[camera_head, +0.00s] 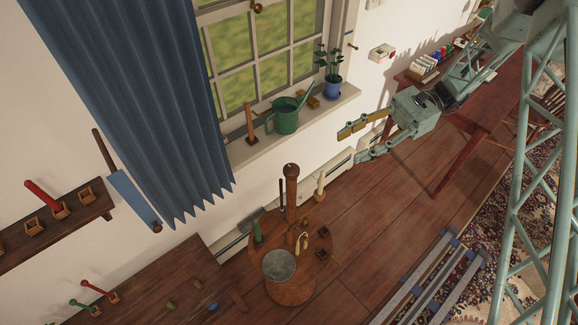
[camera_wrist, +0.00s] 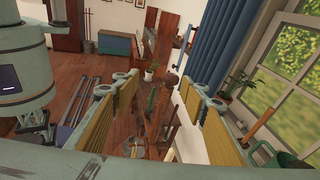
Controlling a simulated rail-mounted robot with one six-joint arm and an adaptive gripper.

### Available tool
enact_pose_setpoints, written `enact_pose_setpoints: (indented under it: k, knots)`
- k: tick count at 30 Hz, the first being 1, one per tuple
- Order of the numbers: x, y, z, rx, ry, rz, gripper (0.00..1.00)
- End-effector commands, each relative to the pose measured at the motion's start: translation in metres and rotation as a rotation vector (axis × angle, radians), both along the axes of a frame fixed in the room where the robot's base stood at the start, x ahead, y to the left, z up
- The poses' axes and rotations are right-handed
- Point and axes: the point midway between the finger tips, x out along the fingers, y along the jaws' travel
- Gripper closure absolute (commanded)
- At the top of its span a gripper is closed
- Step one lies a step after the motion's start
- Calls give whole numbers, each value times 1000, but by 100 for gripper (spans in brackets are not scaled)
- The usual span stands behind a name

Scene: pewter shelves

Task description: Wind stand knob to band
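A tall dark wooden stand (camera_head: 291,195) rises from a small round table (camera_head: 292,293). Its rounded top may be the knob, but at this size I cannot make out a band. My gripper (camera_head: 352,146) is up and to the right of the stand, in the air in front of the wall beside the window. Its two fingers are spread apart with nothing between them. In the wrist view my gripper (camera_wrist: 158,105) shows both yellow-padded fingers wide apart. Brown upright wooden parts show beyond them, but I cannot tell which is the stand.
A green watering can (camera_head: 285,117) and a potted plant (camera_head: 332,85) stand on the windowsill. Metal rails (camera_head: 430,280) lie right.

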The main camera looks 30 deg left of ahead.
Motion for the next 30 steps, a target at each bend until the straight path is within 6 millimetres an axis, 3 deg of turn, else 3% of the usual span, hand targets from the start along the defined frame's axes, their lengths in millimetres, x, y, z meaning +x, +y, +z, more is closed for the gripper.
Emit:
enact_pose_setpoints:
  k: [16,30]
  knots:
    - [3,35,-48,27,177,-20,60]
    - [2,41,-58,34,213,-25,60]
